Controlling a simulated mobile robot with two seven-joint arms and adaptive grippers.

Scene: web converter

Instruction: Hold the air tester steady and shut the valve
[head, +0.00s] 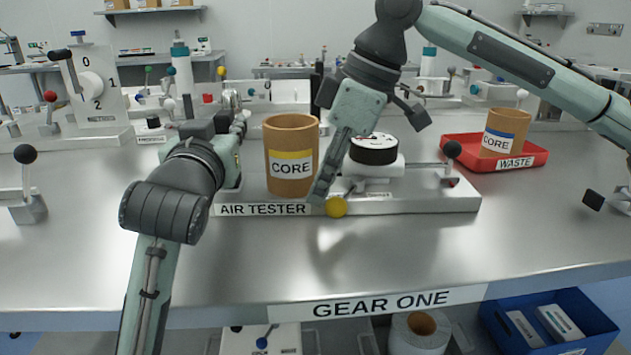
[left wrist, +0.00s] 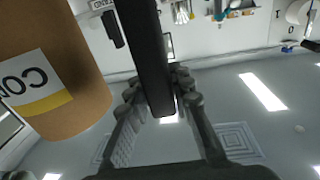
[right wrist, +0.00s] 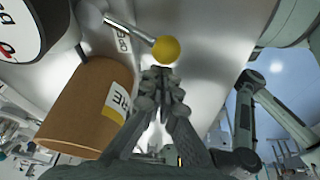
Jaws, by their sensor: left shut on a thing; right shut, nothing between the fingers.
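The air tester (head: 415,203) is a metal base bearing a cardboard core with a yellow band (head: 291,160) and a round black-rimmed gauge (head: 374,150). A yellow ball knob (head: 336,207) on a short rod sits at its front edge; the right wrist view shows it too (right wrist: 166,49). My right gripper (head: 320,195) is shut and empty, its fingertips (right wrist: 161,76) close beside the knob; contact is unclear. My left gripper (left wrist: 158,100) is shut on a dark bar (left wrist: 146,50) beside the core. In the head view my left arm mostly hides this grip.
A black-knobbed lever (head: 452,149) stands at the tester's right end. A red waste tray (head: 538,150) with a blue-banded core (head: 505,132) lies to the right. Another black-knobbed lever (head: 25,154) stands far left. The front of the bench (head: 430,255) is clear.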

